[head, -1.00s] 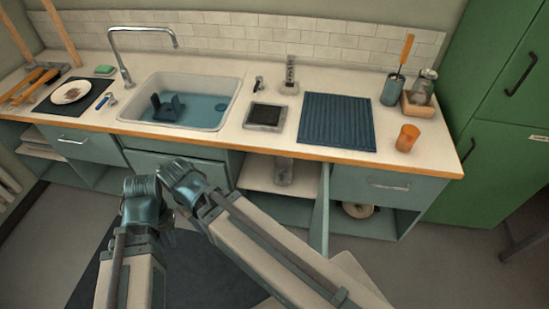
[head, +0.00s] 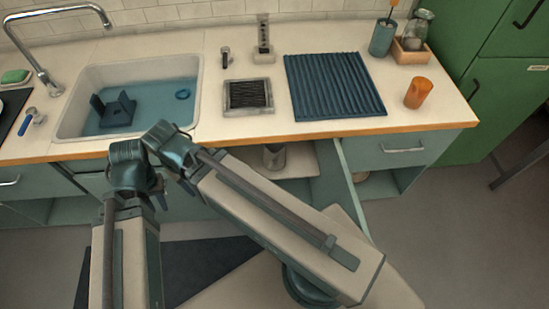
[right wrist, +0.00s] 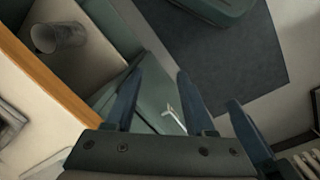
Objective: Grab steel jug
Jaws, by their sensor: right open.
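The steel jug (head: 274,156) is a grey metal vessel inside the open cabinet under the counter. In the head view, my arm hides part of it and the shelf around it. The jug also shows at the upper left of the right wrist view (right wrist: 58,38), its mouth toward the left of the picture. My right gripper (right wrist: 158,95) is open, with nothing between its two dark blue fingers, and is apart from the jug.
The cabinet door (head: 350,185) stands open, jutting out to the right of the jug. The counter's orange edge (head: 300,138) runs above the opening. On top are a sink (head: 70,118), a ribbed blue mat (head: 333,85) and an orange cup (head: 418,93). A dark floor mat (right wrist: 215,55) lies in front.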

